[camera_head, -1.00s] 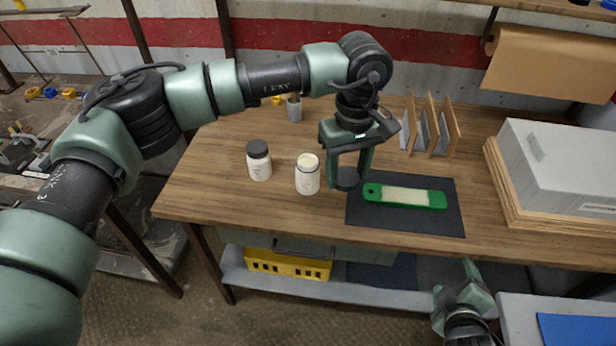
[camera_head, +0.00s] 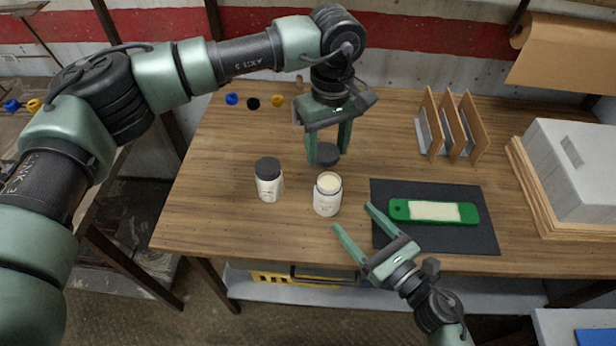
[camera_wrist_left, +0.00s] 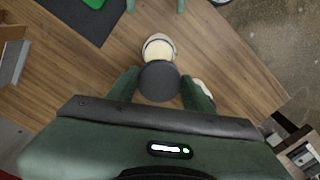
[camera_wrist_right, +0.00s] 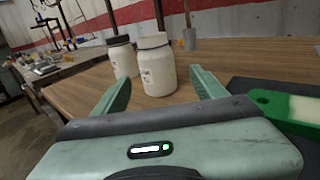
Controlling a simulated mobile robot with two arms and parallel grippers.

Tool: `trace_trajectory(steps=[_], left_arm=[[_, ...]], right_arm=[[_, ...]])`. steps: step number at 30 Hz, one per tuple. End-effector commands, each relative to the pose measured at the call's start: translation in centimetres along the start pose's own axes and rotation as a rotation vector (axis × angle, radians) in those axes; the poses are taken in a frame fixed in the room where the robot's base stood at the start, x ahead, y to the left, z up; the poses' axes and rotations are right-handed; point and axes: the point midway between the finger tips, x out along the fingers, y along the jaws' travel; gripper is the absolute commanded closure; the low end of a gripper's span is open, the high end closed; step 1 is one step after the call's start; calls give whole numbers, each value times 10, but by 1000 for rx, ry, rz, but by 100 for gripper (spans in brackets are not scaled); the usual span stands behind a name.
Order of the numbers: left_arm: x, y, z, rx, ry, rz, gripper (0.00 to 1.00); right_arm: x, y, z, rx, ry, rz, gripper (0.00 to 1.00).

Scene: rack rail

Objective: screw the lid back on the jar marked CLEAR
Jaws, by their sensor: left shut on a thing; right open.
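An open white jar (camera_head: 327,196) with pale contents stands upright on the bench; its label is too small to read in the head view. It also shows in the right wrist view (camera_wrist_right: 157,70), between the fingers but beyond their tips. My left gripper (camera_head: 328,156) is shut on a dark round lid (camera_head: 327,154) and holds it behind the open jar. In the left wrist view the lid (camera_wrist_left: 159,81) partly covers the jar (camera_wrist_left: 159,48). My right gripper (camera_head: 352,219) is open and empty, just in front of the open jar. A second white jar (camera_head: 269,185) wears a dark lid.
A green tool with a pale strip (camera_head: 433,211) lies on a dark mat (camera_head: 389,187) to the right. A wooden rack (camera_head: 452,128) and a grey block on boards (camera_head: 575,165) stand farther right. Small blue, black and yellow pieces (camera_head: 253,103) lie at the back left.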

Motion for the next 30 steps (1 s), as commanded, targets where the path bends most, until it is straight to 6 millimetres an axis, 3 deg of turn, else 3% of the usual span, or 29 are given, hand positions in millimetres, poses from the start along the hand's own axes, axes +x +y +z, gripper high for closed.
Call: trace_trajectory(steps=[14, 20, 30], left_arm=[[0, 0, 1, 2, 0, 1, 87], [0, 1, 1, 3, 0, 1, 87], [0, 1, 1, 3, 0, 1, 87]], right_arm=[[4, 1, -1, -7, 2, 5, 28], [31, 0, 0, -9, -1, 5, 28], [94, 2, 0, -7, 0, 6, 28]])
